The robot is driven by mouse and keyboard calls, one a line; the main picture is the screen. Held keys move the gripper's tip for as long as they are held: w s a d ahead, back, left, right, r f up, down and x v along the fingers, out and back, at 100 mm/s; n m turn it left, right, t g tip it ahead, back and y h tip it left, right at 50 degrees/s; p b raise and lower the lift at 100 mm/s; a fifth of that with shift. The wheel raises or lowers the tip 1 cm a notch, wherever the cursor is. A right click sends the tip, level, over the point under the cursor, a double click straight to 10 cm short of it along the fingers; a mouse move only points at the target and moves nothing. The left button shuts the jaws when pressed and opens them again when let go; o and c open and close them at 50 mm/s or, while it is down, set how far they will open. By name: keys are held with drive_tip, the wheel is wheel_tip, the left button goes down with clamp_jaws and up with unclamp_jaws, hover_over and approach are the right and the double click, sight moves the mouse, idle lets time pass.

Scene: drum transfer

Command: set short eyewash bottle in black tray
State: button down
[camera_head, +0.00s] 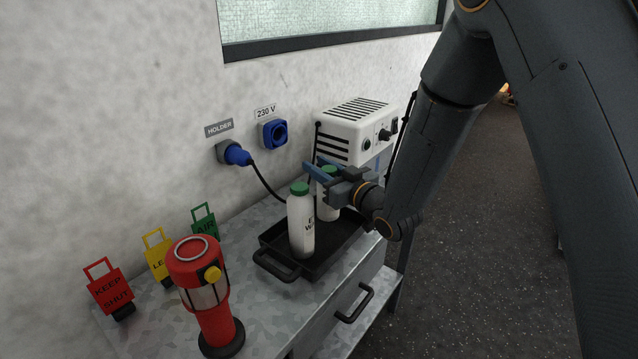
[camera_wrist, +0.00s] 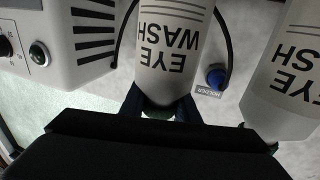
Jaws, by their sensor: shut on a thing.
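A white eyewash bottle (camera_head: 327,204) with a green cap stands upright at the tray's back part, behind a taller-looking bottle (camera_head: 301,225). My gripper (camera_head: 325,168) is shut on it near the cap. In the wrist view the held bottle (camera_wrist: 172,50) appears upside down between the fingers, its "EYE WASH" print facing the camera. The black tray (camera_head: 272,268) lies on the metal bench. The taller-looking bottle stands in it, and also shows in the wrist view (camera_wrist: 285,85). I cannot tell whether the held bottle's base touches the tray floor.
A white device (camera_head: 350,130) with vents and knobs stands behind the tray. A red lantern (camera_head: 205,295) stands at the front left, with red (camera_head: 108,290), yellow and green tags behind it. A blue plug (camera_head: 235,154) and cable hang on the wall.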

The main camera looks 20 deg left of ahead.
drive_tip(key=shift+f, duration=2)
drive_tip(key=shift+f, duration=0.15)
drive_tip(key=c, duration=1.4)
unclamp_jaws()
drive_tip(key=shift+o, duration=0.2)
